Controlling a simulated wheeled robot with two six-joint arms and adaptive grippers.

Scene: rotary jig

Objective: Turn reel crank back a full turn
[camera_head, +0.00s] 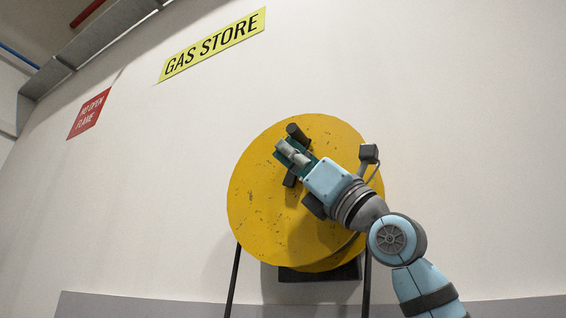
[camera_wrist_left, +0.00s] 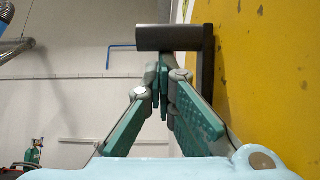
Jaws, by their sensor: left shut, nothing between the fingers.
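The reel (camera_head: 260,215) is a large yellow scuffed disc in front of the wall; its face also fills the right of the wrist view (camera_wrist_left: 270,70). Its dark crank handle (camera_head: 297,132) shows at the upper part of the disc, sticking out from it. In the wrist view the handle (camera_wrist_left: 165,38) is a grey cylinder joined to a dark crank arm (camera_wrist_left: 207,65). My left gripper (camera_head: 286,153) is shut and empty. Its fingertips (camera_wrist_left: 163,72) are right beside the handle, not around it; I cannot tell whether they touch. My gripper hides part of the crank.
The reel stands on thin dark legs (camera_head: 233,282) with a dark block (camera_head: 318,272) below. The wall carries a yellow "GAS STORE" sign (camera_head: 212,45) and a red sign (camera_head: 88,114). A green cylinder (camera_wrist_left: 34,152) stands far off. Space left of the disc looks clear.

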